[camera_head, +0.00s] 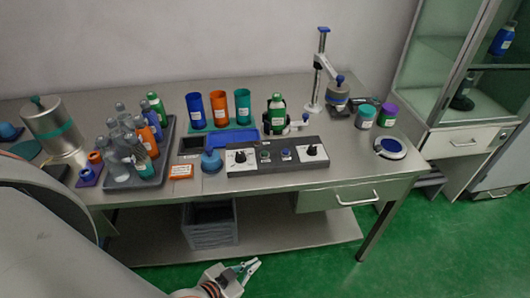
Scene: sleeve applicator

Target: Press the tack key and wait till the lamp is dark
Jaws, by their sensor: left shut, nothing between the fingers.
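A dark control box (278,170) lies along the front of the steel table, with a black knob on a white dial at each end. Between the dials are a small greenish key (264,155) and a small blue key (286,154). Their labels are too small to read, so I cannot tell which is the tack key. I cannot make out a lamp or whether one is lit. My left gripper (252,266) is at the bottom of the view, low in front of the table and well away from the box. It is shut and empty. My right gripper is out of view.
A green-capped bottle (277,115) stands in a holder behind the box. Blue, orange and teal cups (218,108) stand behind it to the left. A grey tray (140,180) of bottles is further left. A round blue-and-white dish (390,148) is at right. A drawer (350,195) is below.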

